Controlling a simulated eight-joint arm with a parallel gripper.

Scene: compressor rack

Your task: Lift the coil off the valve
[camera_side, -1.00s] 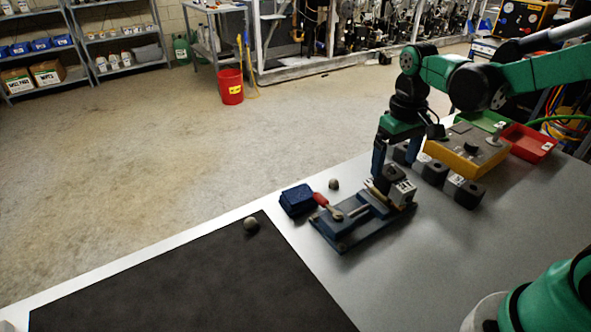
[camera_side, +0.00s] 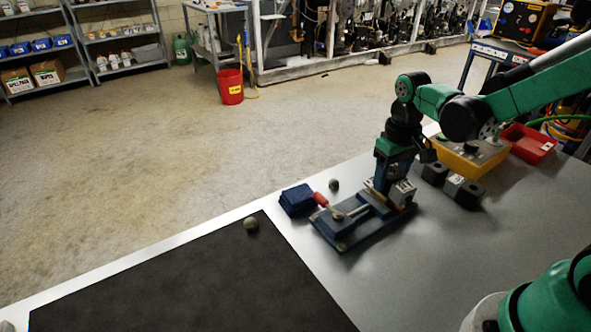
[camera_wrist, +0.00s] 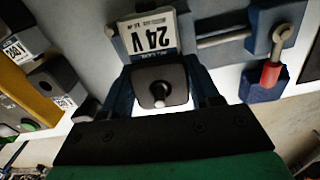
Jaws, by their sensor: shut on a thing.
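My gripper (camera_wrist: 163,92) is shut on the coil, one finger on each side. In the side view my gripper (camera_side: 382,184) stands over the fixture's right end and hides most of the coil. I cannot tell whether the coil has risen.
Dark blocks (camera_side: 463,191) stand to the right of the fixture. A yellow tray (camera_side: 457,162) and a red bin (camera_side: 531,146) are behind them. A black mat (camera_side: 185,285) covers the front left.

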